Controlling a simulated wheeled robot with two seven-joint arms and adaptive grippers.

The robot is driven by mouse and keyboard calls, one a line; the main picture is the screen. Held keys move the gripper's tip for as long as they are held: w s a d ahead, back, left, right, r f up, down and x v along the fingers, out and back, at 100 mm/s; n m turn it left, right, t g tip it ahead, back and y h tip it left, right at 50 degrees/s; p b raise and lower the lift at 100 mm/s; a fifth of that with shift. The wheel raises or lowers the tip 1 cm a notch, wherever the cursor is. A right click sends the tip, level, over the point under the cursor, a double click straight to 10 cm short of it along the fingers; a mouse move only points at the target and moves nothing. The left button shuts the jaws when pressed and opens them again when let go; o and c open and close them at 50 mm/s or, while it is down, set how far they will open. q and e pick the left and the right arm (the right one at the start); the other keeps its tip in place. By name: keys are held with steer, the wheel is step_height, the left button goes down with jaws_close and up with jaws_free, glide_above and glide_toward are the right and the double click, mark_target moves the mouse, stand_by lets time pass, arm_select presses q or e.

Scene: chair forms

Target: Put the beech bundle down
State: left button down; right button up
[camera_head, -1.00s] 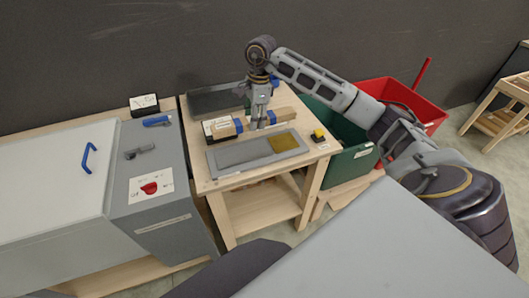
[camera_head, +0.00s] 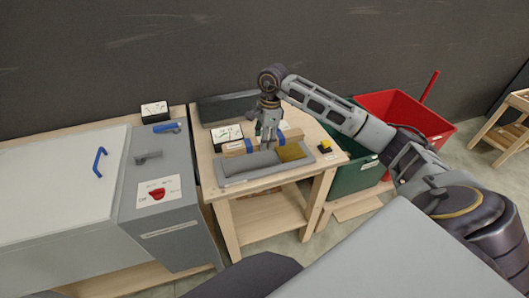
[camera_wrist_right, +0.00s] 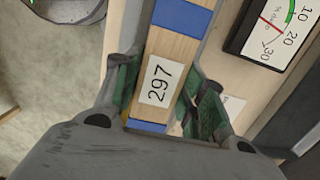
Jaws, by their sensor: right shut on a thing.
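The beech bundle (camera_wrist_right: 168,47) is pale wood with blue bands and a white label reading 297. My right gripper (camera_wrist_right: 160,90) is shut across it, one finger on each side. In the head view my right gripper (camera_head: 267,140) points down over the small table and holds the bundle (camera_head: 235,149) lying crosswise. I cannot tell whether the bundle touches anything below. My left gripper is not in view.
A dial meter (camera_head: 226,133) stands just behind the bundle. Green (camera_head: 355,177) and red (camera_head: 400,112) bins stand to the right, a grey cabinet (camera_head: 160,215) to the left.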

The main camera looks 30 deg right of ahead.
mark_target(263, 158)
step_height(263, 158, down, 2)
steer(key=shift+f, duration=0.15)
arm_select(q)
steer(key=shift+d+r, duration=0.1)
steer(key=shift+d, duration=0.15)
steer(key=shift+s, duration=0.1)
arm_select(e)
steer(key=shift+f, duration=0.2)
steer(key=shift+f+p, duration=0.3)
steer(key=shift+f, duration=1.4)
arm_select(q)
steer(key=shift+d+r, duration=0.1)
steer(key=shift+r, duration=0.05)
arm_select(e)
steer(key=shift+f, duration=0.15)
steer(key=o, duration=1.2)
